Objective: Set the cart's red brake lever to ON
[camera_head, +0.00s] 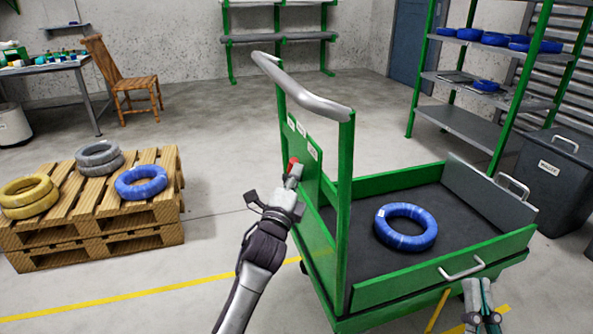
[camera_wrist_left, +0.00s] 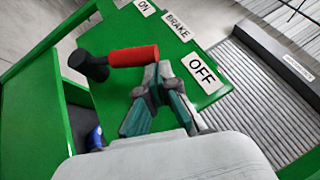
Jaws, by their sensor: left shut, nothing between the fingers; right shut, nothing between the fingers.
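The red brake lever (camera_wrist_left: 133,56) sits on the cart's green panel (camera_wrist_left: 112,98), its black pivot knob (camera_wrist_left: 92,65) at the left in the left wrist view. The handle's free end points right, toward the OFF label (camera_wrist_left: 202,72) side; the ON label (camera_wrist_left: 145,6) is higher up. My left gripper (camera_wrist_left: 157,76) is shut and empty, its fingertips right at the handle's free end; whether they touch is unclear. In the head view the lever (camera_head: 293,162) shows as a small red spot beyond my left gripper (camera_head: 295,174). My right gripper (camera_head: 479,285) is shut at the bottom right.
The green cart (camera_head: 343,200) carries a blue cable coil (camera_head: 405,227) on its dark bed. A BRAKE label (camera_wrist_left: 178,27) lies between ON and OFF. A wooden pallet (camera_head: 95,225) with several coils stands left. A shelf rack (camera_head: 470,125) and grey bin (camera_head: 552,180) stand right.

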